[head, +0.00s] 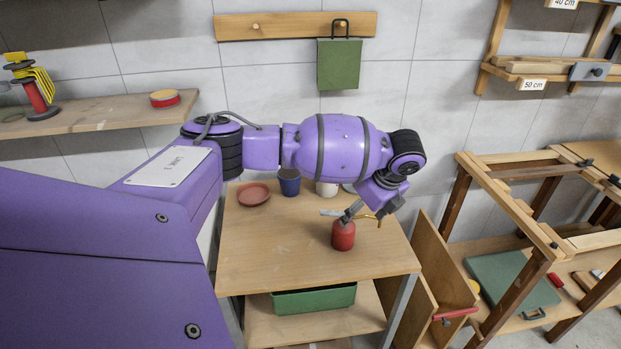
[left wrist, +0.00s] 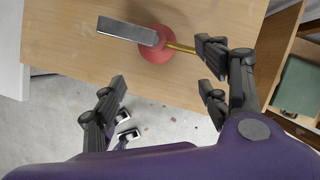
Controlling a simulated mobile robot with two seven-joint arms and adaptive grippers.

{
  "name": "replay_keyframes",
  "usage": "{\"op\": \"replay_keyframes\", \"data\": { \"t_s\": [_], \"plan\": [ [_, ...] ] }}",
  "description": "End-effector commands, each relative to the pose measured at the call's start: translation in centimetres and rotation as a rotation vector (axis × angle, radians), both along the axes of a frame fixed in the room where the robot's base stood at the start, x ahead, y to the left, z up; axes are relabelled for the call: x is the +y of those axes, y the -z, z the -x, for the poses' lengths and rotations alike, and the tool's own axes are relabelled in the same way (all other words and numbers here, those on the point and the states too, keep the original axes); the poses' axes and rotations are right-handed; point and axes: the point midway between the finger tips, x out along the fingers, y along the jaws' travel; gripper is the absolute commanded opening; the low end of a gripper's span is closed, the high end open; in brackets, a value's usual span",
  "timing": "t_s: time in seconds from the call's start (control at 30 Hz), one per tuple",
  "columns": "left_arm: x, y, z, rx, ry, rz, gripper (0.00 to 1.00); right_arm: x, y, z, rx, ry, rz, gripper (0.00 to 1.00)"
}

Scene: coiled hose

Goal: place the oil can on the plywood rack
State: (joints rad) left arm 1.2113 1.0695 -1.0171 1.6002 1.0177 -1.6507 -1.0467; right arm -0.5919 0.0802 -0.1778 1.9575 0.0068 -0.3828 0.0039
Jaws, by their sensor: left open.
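The red oil can (head: 343,235) stands upright on a light wooden table (head: 270,260), near its right front part. In the left wrist view the can (left wrist: 160,47) shows from above, with a brass spout pointing right and a flat grey metal piece at its top left. My left gripper (head: 357,210) is just above the can in the head view. In the left wrist view its fingers (left wrist: 162,72) are spread, with the can ahead of the gap and nothing held. A wooden frame rack (head: 515,165) stands at the right; I cannot tell whether it is the plywood rack.
A pinkish-red dish (head: 253,194), a blue cup (head: 289,183) and a pale cup (head: 326,189) stand at the table's back. A green bin (head: 313,301) sits below the tabletop. A wall shelf (head: 100,117) is at the left. The tabletop left of the can is clear.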

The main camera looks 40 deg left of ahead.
Motion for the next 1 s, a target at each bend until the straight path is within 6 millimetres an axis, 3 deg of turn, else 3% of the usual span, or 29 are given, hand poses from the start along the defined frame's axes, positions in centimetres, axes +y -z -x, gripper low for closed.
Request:
{"op": "replay_keyframes", "data": {
  "t_s": [0.17, 0.2, 0.3, 0.43, 0.57, 0.67, 0.77, 1.0],
  "plan": [
    [-6.7, 9.0, 3.4, -0.031, 0.005, 0.162, 0.68, -0.1, 0.1, 0.1, 0.002, 0.001, 0.001, 0.72],
    [-9.0, 11.3, 4.7, -0.049, -0.007, 0.226, 0.68, -0.1, 0.0, 0.1, 0.001, 0.001, 0.001, 0.72],
    [-14.8, 16.1, 8.1, -0.099, -0.068, 0.402, 0.68, -0.2, 0.0, 0.0, -0.001, 0.0, 0.003, 0.72],
    [-21.5, 19.7, 12.8, -0.164, -0.214, 0.643, 0.68, -0.3, -0.2, -0.1, -0.003, -0.002, 0.005, 0.72],
    [-25.6, 21.2, 16.9, -0.24, -0.433, 0.86, 0.68, -0.5, -0.3, -0.1, -0.005, -0.004, 0.009, 0.72],
    [-26.2, 22.5, 19.6, -0.303, -0.647, 0.977, 0.68, -0.5, -0.3, -0.1, -0.005, -0.006, 0.011, 0.72],
    [-24.7, 24.1, 22.5, -0.378, -0.88, 1.048, 0.68, -0.6, -0.3, -0.1, -0.005, -0.007, 0.012, 0.72],
    [-17.2, 27.0, 31.3, -0.608, -1.368, 1.066, 0.68, -0.5, -0.2, -0.1, -0.005, -0.006, 0.009, 0.72]
  ]
}}
